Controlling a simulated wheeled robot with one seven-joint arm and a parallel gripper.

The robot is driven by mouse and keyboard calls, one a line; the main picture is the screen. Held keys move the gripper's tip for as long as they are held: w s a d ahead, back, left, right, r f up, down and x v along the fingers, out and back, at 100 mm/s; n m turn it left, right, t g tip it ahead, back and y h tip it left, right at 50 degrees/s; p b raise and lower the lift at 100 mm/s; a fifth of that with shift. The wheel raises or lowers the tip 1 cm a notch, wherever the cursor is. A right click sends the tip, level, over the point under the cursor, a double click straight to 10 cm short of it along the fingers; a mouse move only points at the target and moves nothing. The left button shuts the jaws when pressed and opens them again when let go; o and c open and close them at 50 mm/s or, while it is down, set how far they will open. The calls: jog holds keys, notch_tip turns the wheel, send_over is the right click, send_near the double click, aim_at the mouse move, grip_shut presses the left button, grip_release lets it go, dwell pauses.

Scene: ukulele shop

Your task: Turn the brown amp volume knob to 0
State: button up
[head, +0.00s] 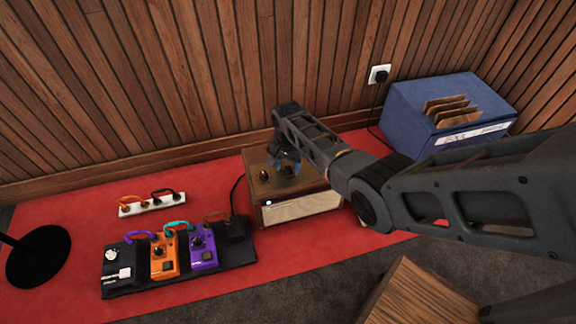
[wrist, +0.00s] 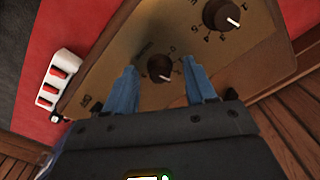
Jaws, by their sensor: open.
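The brown amp (head: 300,208) stands on the red mat, with dark knobs on its brown top. My gripper (head: 284,164) is over the top of the amp and partly covers it. In the wrist view a small dark knob (wrist: 160,68) lies between the two blue fingers of my gripper (wrist: 159,65), with a gap on each side. The gripper is open. The knob's white pointer is aimed to the lower right in that view. The lettering beside the knob appears to read volume, and the digits around it are too small to read surely. A larger knob (wrist: 222,15) sits farther up.
A pedalboard (head: 125,285) with orange and purple pedals lies left of the amp. A white power strip (head: 150,204) lies behind it. A blue crate (head: 405,115) stands at the back right. The slatted wall (head: 220,70) rises close behind the amp.

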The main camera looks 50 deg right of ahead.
jog(key=shift+c, duration=0.4)
grip_shut()
jog(key=n+p, duration=0.1)
jog(key=n, duration=0.2)
jog(key=shift+n, duration=0.4)
jog(key=n+p, duration=0.1)
jog(key=n, duration=0.3)
jog(key=shift+n, duration=0.3)
jog(key=n, duration=0.3)
jog(key=shift+n+p, duration=0.3)
jog(key=shift+n, duration=1.9)
